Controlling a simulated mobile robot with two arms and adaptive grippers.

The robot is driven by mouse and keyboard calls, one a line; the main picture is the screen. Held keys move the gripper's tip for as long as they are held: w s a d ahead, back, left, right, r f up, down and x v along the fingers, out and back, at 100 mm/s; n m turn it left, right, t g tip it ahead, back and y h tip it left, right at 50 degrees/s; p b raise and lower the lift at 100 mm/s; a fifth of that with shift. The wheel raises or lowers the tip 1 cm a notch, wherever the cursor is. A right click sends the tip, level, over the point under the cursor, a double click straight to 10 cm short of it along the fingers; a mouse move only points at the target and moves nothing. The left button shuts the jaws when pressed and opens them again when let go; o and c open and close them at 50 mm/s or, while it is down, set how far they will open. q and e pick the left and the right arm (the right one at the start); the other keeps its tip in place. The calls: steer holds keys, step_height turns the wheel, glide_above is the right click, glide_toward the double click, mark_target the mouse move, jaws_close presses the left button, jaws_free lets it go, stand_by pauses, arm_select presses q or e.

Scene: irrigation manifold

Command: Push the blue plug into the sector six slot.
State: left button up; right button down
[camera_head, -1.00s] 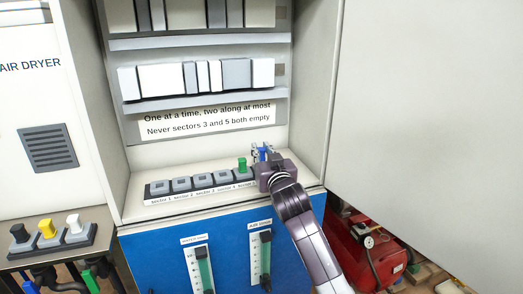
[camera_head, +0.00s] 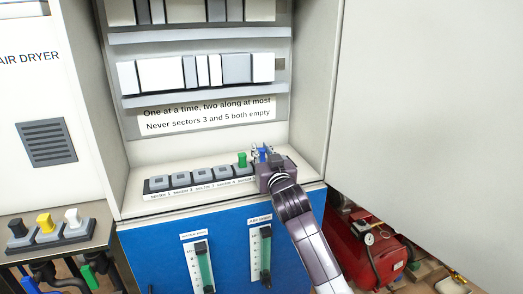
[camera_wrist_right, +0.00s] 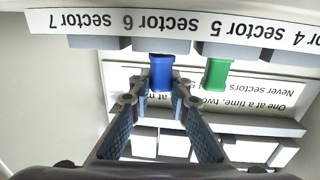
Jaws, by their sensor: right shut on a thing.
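The blue plug (camera_head: 262,154) is above the sector six position at the right of the slot row. It also shows in the right wrist view (camera_wrist_right: 160,73), upside down, against the block labelled sector 6. My right gripper (camera_head: 264,150) is shut on the blue plug, one finger on each side. How far the plug sits in the slot cannot be told, as its lower end is hidden. A green plug (camera_head: 242,160) stands in sector 5, beside it. My left gripper is not in view.
The slot row (camera_head: 182,181) runs along the cabinet ledge; sectors 1 to 4 hold no coloured plugs. A rule sign (camera_head: 208,115) hangs above. Black, yellow and white plugs stand in a rack (camera_head: 75,240) at left. A white panel (camera_head: 430,100) stands at right.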

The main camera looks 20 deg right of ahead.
mark_target(263, 153)
steer(key=shift+f, duration=0.3)
steer(key=c, duration=2.1)
jaws_free()
steer(key=shift+s, duration=0.15)
steer(key=shift+s+p, duration=0.4)
steer(key=shift+s, duration=0.2)
steer(key=shift+s+a+r+p, duration=0.1)
steer(key=shift+s+p, duration=0.8)
steer(key=shift+s, duration=1.15)
steer(key=s+p, duration=0.2)
steer(key=s, duration=0.3)
steer(key=shift+s+a, duration=0.15)
steer(key=shift+s, duration=0.05)
